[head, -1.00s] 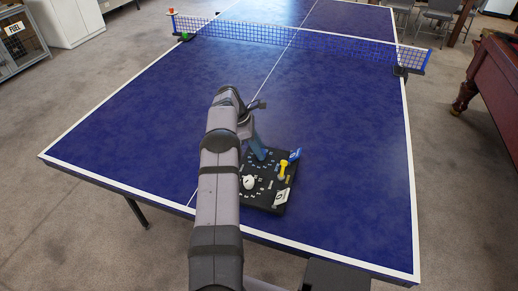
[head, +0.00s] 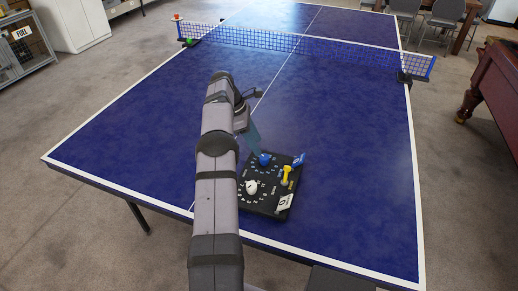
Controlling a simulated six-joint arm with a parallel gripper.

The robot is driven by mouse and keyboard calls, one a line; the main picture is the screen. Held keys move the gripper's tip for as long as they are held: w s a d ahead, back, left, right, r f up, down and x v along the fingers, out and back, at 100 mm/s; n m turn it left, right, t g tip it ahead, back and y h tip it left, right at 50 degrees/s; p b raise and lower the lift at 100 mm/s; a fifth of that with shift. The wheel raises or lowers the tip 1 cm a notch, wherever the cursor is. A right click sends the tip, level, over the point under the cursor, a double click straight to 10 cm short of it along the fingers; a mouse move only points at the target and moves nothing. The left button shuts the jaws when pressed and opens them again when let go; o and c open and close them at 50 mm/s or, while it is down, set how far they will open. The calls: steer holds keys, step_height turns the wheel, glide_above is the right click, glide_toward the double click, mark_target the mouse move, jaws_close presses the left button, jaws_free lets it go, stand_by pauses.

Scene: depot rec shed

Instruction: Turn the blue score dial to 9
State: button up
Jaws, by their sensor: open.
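The black score board (head: 262,205) lies on the blue table near its front edge. The blue score dial (head: 264,159) is a round knob at the far part of the board, with small white marks around it too small to read. My gripper (head: 255,151) is open and points down just left of and close to the blue dial. I cannot tell whether it touches the dial. A white dial (head: 251,187) sits nearer on the board, partly beside my arm. The left edge of the board is hidden by my arm.
The table tennis table (head: 350,190) is clear to the right. The net (head: 310,47) is far back.

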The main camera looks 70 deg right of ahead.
steer(key=shift+w+a+r, duration=0.1)
steer(key=shift+w+r, duration=0.05)
steer(key=shift+r, duration=0.25)
step_height(320, 180, up, 6)
glide_above(264, 157)
steer(key=w+a, duration=0.2)
steer(key=shift+s+d+f+n+t+h+p, duration=0.25)
steer(key=shift+f+n, duration=0.35)
steer(key=shift+f, duration=1.6)
steer(key=shift+s+d+f+n+t+h+p, duration=0.15)
steer(key=shift+s+d+f+n+p, duration=0.35)
steer(key=shift+f, duration=1.65)
steer(key=shift+s+d+f+n+t+h+p, duration=0.1)
steer(key=shift+f+n+h+p, duration=0.4)
steer(key=shift+f, duration=1.7)
